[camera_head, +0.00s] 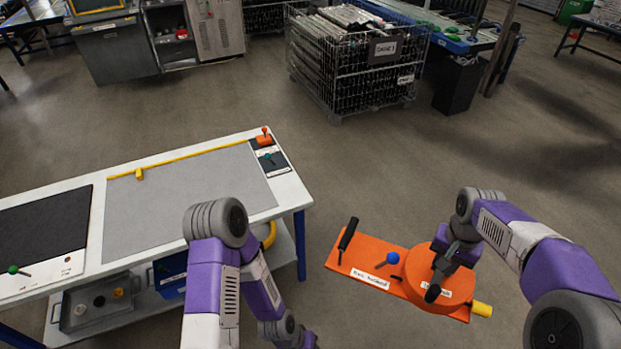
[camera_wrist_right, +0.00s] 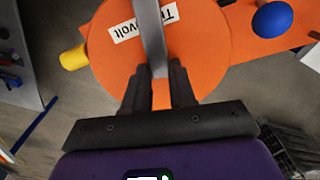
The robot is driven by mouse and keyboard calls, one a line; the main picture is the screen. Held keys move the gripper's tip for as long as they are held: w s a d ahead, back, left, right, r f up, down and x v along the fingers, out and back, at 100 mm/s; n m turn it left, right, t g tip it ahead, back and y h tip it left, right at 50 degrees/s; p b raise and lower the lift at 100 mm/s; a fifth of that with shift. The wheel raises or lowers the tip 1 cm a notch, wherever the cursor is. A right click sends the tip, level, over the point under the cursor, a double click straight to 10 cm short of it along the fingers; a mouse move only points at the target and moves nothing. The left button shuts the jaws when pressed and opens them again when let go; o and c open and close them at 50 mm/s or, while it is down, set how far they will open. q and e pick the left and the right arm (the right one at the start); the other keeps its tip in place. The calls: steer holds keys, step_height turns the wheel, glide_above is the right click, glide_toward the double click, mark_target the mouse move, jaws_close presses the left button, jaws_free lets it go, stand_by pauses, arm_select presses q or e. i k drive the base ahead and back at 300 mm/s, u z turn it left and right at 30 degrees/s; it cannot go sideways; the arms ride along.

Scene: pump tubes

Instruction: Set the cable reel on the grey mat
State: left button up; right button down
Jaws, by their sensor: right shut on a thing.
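The orange cable reel (camera_head: 415,290) is a long flat plate with a round drum, a blue knob, a black handle and a yellow end piece. My right gripper (camera_head: 438,278) is shut on it at the drum. In the right wrist view, the dark fingers (camera_wrist_right: 161,88) close on a narrow upright part of the reel (camera_wrist_right: 200,40). The reel is right of the white table, apart from it. The grey mat (camera_head: 190,195) lies bare on the table. My left arm folds down in front of the table; its fingers are outside the picture.
The white table (camera_head: 298,190) also bears a black mat (camera_head: 40,230), a yellow strip (camera_head: 200,152) and an orange part with a red knob (camera_head: 264,139) at its far corner. A grey tray (camera_head: 95,310) is below. A wire cage (camera_head: 355,65) stands behind, with open floor between.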

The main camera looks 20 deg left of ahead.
mark_target(184, 208)
steer(key=u, duration=1.9)
steer(key=i, duration=1.65)
